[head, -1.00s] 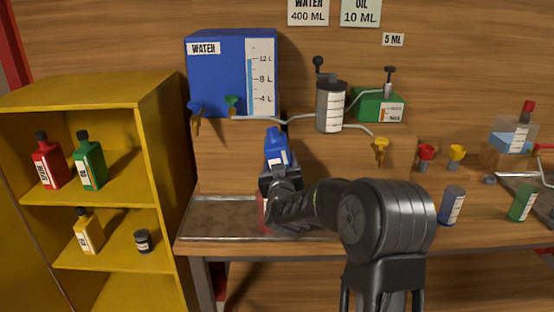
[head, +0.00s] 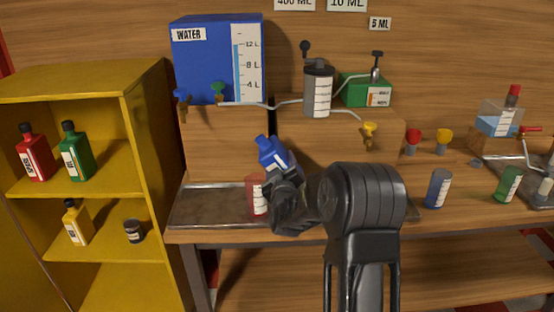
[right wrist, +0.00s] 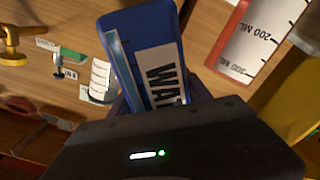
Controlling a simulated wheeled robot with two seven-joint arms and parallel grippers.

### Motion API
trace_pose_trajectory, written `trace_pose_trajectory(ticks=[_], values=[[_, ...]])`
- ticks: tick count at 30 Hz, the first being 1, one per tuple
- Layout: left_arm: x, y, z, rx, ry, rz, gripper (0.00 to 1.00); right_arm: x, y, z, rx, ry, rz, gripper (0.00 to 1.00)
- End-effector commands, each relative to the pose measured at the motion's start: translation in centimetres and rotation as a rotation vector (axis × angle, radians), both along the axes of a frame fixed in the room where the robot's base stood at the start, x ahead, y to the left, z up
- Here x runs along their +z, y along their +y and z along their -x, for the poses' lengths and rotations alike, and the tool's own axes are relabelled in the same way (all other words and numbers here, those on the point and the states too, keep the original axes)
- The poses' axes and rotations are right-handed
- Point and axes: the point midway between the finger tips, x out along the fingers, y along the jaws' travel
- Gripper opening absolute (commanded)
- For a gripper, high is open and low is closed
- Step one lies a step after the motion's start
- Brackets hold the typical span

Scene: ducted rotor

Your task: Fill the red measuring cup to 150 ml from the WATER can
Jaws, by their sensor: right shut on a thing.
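A small blue WATER can (head: 271,152) is held in my right gripper (head: 281,175). It tilts with its top leaning left, above and just right of the red measuring cup. In the right wrist view the can (right wrist: 140,40) shows a white label beginning "WAT". The red measuring cup (head: 255,196) stands upright on the metal tray (head: 215,205), partly hidden by my right arm. In the right wrist view the cup (right wrist: 243,40) shows a white scale with a 200 ML mark. Its water level cannot be made out. My left gripper is out of view.
A large blue WATER tank (head: 205,70) with blue and green taps stands behind on a wooden step. A grey cylinder (head: 317,92) and a green box (head: 352,90) stand beside it. A blue cup (head: 438,188) and a green cup (head: 508,184) stand right. A yellow shelf (head: 100,80) is left.

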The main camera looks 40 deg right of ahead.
Motion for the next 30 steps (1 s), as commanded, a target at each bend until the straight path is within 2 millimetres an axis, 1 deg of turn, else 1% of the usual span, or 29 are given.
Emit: trace_pose_trajectory(ticks=[1,11,18,21,24,26,30], values=[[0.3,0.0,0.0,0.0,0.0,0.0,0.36,0.1,-0.3,0.1,-0.002,0.011,0.023,0.0],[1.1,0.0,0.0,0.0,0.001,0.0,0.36,-1.5,-1.3,0.9,-0.001,0.116,0.16,0.0],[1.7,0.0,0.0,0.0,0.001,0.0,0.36,-1.2,-2.5,1.8,-0.001,0.296,0.399,0.0],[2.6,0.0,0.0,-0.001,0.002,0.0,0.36,-0.4,-2.5,1.8,-0.002,0.355,0.48,0.0],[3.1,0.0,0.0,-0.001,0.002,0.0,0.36,0.0,-2.7,1.9,-0.002,0.413,0.554,0.0],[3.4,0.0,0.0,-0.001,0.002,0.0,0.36,0.2,-2.7,2.0,-0.001,0.441,0.593,0.0],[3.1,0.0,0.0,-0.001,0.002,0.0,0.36,-0.1,-2.8,2.0,-0.002,0.445,0.597,0.0]])
